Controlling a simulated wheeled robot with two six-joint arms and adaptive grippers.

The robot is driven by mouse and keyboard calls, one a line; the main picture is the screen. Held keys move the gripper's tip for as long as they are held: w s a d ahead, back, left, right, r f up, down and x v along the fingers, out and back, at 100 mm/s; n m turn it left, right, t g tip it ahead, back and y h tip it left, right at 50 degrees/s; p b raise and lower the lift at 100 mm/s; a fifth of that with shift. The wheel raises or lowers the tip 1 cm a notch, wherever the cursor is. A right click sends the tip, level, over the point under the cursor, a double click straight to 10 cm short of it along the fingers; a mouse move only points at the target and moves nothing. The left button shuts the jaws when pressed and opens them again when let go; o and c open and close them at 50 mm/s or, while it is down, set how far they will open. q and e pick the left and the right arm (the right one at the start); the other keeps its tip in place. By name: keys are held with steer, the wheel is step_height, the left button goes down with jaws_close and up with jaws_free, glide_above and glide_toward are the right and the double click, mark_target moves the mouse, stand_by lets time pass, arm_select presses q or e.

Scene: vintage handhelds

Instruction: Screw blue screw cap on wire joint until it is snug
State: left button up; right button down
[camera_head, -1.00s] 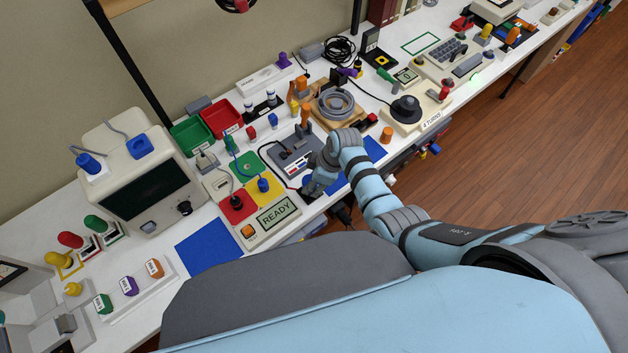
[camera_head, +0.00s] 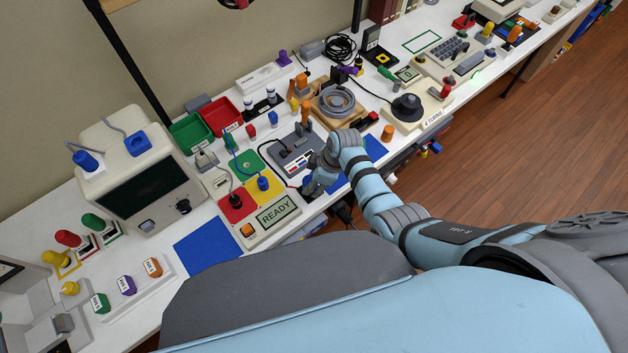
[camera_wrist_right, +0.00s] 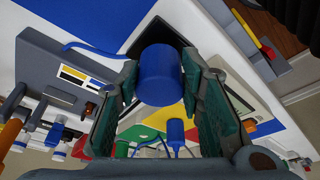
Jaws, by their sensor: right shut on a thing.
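My right gripper (camera_wrist_right: 162,95) is shut on the blue screw cap (camera_wrist_right: 160,75), a smooth blue cylinder between its two green-padded fingers in the right wrist view. In the head view my right gripper (camera_head: 312,186) is low over the bench's front edge, just right of the READY panel. A thin blue wire (camera_wrist_right: 92,49) runs towards the cap and passes behind a finger. The wire joint itself cannot be made out, so I cannot tell how far the cap sits on it. My left gripper is not in view.
The READY panel (camera_head: 277,212) with coloured squares stands left of the gripper, holding a blue plug (camera_head: 263,184). A grey console (camera_head: 292,153) lies close behind. Blue mats (camera_head: 209,248) lie on the bench. A wooden stand with a grey ring (camera_head: 337,101) is farther back.

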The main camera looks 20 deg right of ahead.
steer(key=shift+f, duration=0.25)
stand_by(0.3)
steer(key=c, duration=1.2)
jaws_free()
